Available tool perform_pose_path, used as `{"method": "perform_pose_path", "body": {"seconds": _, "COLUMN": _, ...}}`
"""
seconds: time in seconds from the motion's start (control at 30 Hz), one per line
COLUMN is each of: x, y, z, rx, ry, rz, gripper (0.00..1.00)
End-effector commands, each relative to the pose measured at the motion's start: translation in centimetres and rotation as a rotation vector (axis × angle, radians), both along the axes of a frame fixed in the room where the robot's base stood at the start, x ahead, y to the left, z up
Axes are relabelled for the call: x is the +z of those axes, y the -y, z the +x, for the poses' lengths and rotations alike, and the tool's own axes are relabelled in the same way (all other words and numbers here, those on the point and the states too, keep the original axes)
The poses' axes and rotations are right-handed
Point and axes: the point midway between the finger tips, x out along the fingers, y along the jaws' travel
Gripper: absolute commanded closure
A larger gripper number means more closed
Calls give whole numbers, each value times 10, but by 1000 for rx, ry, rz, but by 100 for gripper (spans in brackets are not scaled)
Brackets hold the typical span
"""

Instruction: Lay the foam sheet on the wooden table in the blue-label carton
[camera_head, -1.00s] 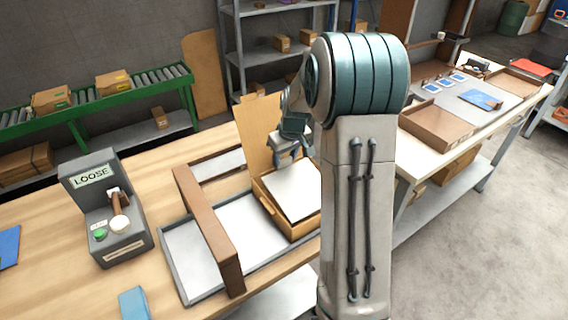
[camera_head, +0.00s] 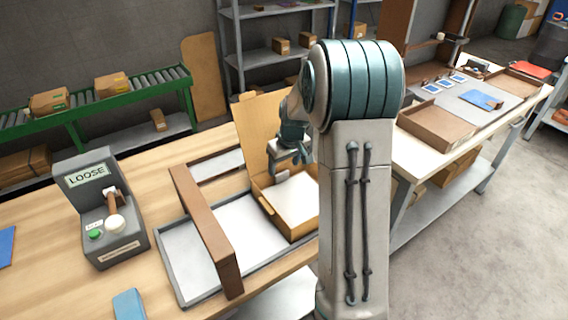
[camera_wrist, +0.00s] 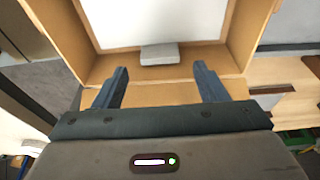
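The white foam sheet (camera_head: 297,198) lies inside the open cardboard carton (camera_head: 291,230), whose tall lid flap (camera_head: 258,122) stands up at the back. In the wrist view the sheet (camera_wrist: 155,22) fills much of the carton's floor (camera_wrist: 205,60), with a small grey block (camera_wrist: 160,54) at its near edge. My gripper (camera_head: 292,160) is above the carton's back side. In the wrist view its two fingers (camera_wrist: 161,80) are wide apart with nothing between them, and the grey block is ahead of them. No blue label shows on this carton; my arm hides its right side.
A grey box marked LOOSE (camera_head: 98,210) stands left. A second table (camera_head: 400,165) stands right.

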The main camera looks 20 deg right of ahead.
Motion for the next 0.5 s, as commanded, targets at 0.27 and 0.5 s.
{"method": "perform_pose_path", "body": {"seconds": 0.27, "x": 12, "y": 0, "z": 0, "rx": 0, "ry": 0, "rz": 0, "gripper": 34}}
{"method": "perform_pose_path", "body": {"seconds": 0.5, "x": 60, "y": 3, "z": -11, "rx": -1, "ry": 7, "rz": -3, "gripper": 34}}
